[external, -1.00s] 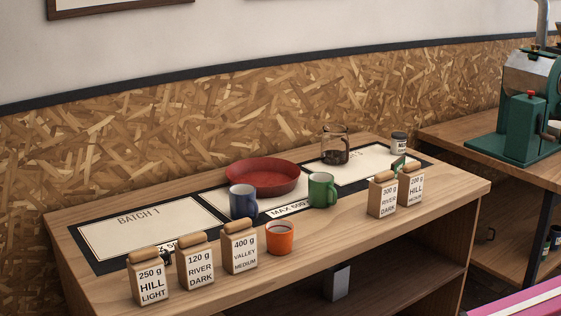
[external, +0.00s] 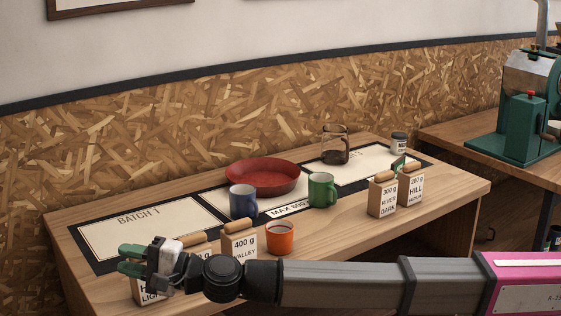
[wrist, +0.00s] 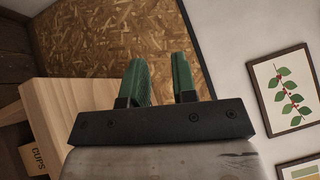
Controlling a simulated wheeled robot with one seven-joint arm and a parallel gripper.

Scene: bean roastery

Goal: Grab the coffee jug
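The coffee jug (external: 335,146) is a clear glass vessel with dark contents at the bottom. It stands upright on the right-hand mat panel at the back of the table. My gripper (external: 128,260) is at the front left of the table, far from the jug, in front of the left bags. In the wrist view its two green fingers (wrist: 160,80) are apart with nothing between them. The jug is not in the wrist view.
A red bowl (external: 266,178), a blue mug (external: 242,201), a green mug (external: 322,189) and an orange cup (external: 280,238) stand mid-table. Labelled bags (external: 382,195) stand at the right front; others at left are partly behind my arm. A small jar (external: 398,142) is right of the jug.

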